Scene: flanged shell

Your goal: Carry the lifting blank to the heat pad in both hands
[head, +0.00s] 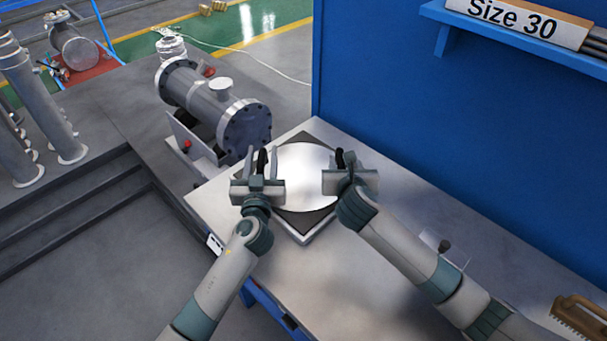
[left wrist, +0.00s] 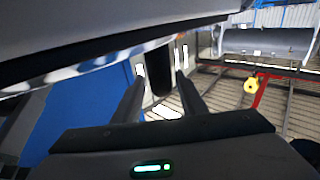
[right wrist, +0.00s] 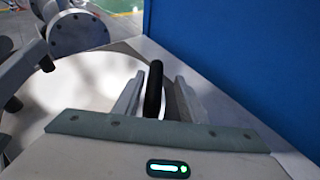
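The lifting blank (head: 304,170) is a shiny round disc with upright black handles on its left and right sides. It is over a dark square pad (head: 306,225), which I take as the heat pad; I cannot tell whether they touch. My left gripper (head: 262,158) has its fingers on either side of the left handle (left wrist: 160,75), apparently with gaps. My right gripper (head: 345,158) has its fingers around the right handle (right wrist: 153,90), with a gap on one side. The blank's bright top also shows in the right wrist view (right wrist: 85,85).
The grey table (head: 350,280) has bare room in front of the pad. A tall blue panel (head: 400,110) stands behind and right. A flanged shell (head: 215,105) lies beyond the left side. A brush (head: 580,318) lies at the right front.

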